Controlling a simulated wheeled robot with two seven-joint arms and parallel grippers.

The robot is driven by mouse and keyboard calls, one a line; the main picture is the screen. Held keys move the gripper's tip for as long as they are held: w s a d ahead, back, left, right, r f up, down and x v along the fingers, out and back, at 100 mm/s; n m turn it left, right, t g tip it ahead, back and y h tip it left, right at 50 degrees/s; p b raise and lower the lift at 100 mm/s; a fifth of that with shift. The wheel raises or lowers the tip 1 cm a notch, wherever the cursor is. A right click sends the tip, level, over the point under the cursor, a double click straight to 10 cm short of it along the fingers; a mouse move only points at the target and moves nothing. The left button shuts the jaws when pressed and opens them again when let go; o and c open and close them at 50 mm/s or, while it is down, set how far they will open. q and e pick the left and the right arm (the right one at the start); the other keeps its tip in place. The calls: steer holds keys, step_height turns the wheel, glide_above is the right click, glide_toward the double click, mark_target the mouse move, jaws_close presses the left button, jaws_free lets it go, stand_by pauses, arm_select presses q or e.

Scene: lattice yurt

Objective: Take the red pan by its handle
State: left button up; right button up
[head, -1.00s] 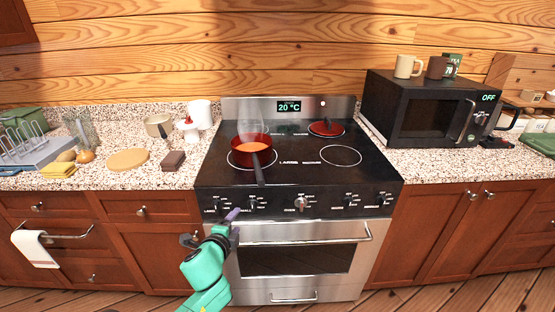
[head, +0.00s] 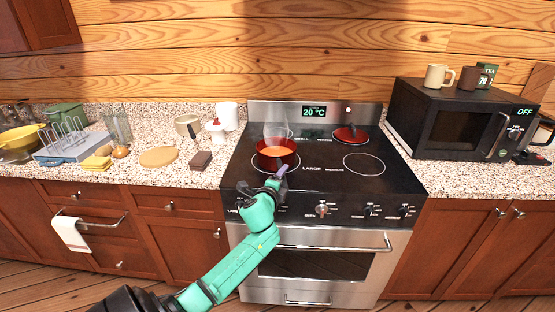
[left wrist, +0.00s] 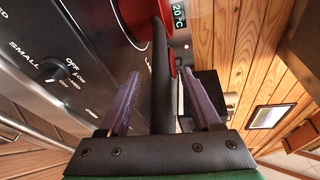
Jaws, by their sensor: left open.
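The red pan (head: 277,148) with orange contents sits on the front left burner of the stove. In the head view its handle is mostly hidden behind my left gripper (head: 277,178), which is at the stove's front edge. In the left wrist view the black handle (left wrist: 161,70) runs between the two purple fingers of my left gripper (left wrist: 160,78). The fingers are open, one on each side of the handle, with a gap visible at least on the right. Part of the pan's red body (left wrist: 140,15) shows beyond the fingertips. My right gripper is not in view.
A red lid-like disc (head: 350,134) lies on the back right burner. Control knobs (head: 322,210) line the stove front below my gripper. The front right burner (head: 364,164) is empty. A black microwave (head: 455,118) stands on the right counter.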

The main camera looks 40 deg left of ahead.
arm_select(q)
steer(key=shift+w+a+f, duration=0.1)
steer(key=shift+w, duration=0.15)
steer(key=shift+s, duration=0.15)
jaws_close()
stand_by(0.9)
